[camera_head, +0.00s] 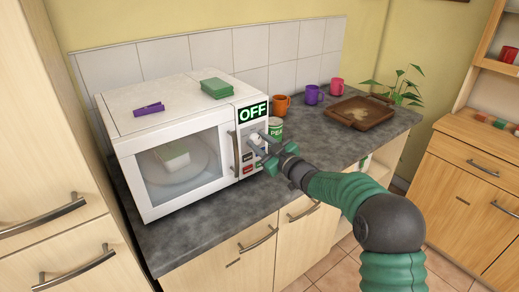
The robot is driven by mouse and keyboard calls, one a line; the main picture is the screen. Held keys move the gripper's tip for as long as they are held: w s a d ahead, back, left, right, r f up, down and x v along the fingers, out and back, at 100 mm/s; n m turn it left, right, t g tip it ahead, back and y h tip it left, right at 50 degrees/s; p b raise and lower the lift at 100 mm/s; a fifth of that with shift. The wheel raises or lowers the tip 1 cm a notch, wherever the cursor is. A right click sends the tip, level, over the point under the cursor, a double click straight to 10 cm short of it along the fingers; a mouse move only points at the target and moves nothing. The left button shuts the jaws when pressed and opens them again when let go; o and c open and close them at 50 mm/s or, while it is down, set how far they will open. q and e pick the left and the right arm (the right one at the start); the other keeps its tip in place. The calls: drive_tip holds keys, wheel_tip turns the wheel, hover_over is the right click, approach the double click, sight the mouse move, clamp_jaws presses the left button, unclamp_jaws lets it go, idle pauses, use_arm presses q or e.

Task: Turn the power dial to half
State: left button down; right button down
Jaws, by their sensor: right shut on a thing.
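A white microwave (165,88) stands on the dark counter, its door closed. Its display (253,111) reads OFF in green. The power dial (254,139) is on the panel below the display and is partly covered by my right gripper (259,142). My right gripper is shut on the dial, with its arm reaching in from the right. The dial's pointer position is too small to tell. A pale block-shaped thing (174,158) shows on the round plate through the door window. My left gripper is not in view.
A green sponge-like stack (216,88) and a purple clip (149,109) lie on the microwave. A green can (276,126) stands just right of the panel. Orange (281,104), purple (313,94) and pink mugs (337,86) and a brown tray (375,104) are farther right.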

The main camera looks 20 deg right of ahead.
drive_tip(key=shift+f+n+b, duration=0.2)
drive_tip(key=shift+n+b, duration=1.45)
drive_tip(key=shift+n, duration=0.65)
drive_tip(key=c, duration=1)
unclamp_jaws()
drive_tip(key=shift+r, duration=0.1)
drive_tip(key=v, duration=1.6)
drive_tip(key=shift+s, duration=0.35)
drive_tip(key=shift+d, duration=0.1)
